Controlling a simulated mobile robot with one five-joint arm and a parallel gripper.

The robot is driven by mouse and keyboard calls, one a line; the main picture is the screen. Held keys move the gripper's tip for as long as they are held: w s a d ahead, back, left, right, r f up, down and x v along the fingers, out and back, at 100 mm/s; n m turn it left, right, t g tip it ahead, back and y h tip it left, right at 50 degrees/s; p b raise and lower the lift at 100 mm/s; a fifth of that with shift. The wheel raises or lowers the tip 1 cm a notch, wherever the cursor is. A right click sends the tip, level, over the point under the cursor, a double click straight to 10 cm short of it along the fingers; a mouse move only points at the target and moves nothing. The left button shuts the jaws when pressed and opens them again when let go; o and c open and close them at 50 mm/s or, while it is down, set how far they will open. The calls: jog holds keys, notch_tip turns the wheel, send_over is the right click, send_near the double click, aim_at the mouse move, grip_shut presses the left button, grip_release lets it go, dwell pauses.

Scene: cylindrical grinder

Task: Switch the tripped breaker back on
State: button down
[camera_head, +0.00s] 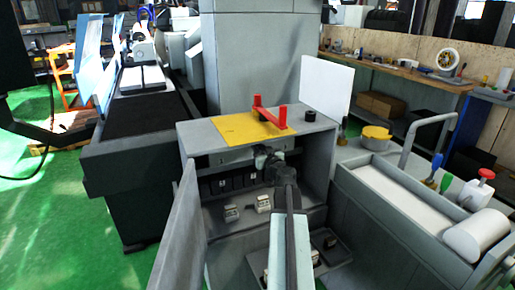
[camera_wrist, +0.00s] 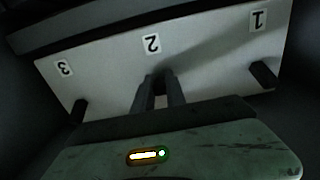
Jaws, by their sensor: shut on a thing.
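In the wrist view a pale panel (camera_wrist: 205,55) carries the labels 3, 2 and 1 from left to right, seen upside down. A dark lever sits below each label: the left lever (camera_wrist: 78,110) by 3 and the right lever (camera_wrist: 264,76) by 1. My gripper (camera_wrist: 159,80) is shut on the middle lever by label 2, which its fingers mostly hide. In the head view my gripper (camera_head: 268,161) reaches into the upper part of the open grey cabinet (camera_head: 187,140). I cannot tell which way the held lever is set.
The cabinet door (camera_head: 178,235) stands open at the left. A row of black modules (camera_head: 222,184) and small pale switches (camera_head: 232,212) lie below my gripper. A red handle (camera_head: 270,117) stands on a yellow plate (camera_head: 240,127) on top. A tank (camera_head: 395,200) is at right.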

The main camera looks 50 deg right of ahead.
jog(key=r+g+p, duration=0.1)
jog(key=p, duration=0.2)
jog(key=shift+r, duration=0.25)
jog(key=shift+r+g+y+p, duration=0.1)
jog(key=shift+g+y+p, duration=0.25)
jog(key=shift+p, duration=0.5)
jog(key=shift+g+p, duration=0.45)
jog(key=shift+p, duration=0.15)
jog(key=shift+f, duration=0.35)
jog(key=c, duration=1.4)
grip_release()
jog(key=shift+o, duration=0.2)
jog(key=shift+s, duration=0.1)
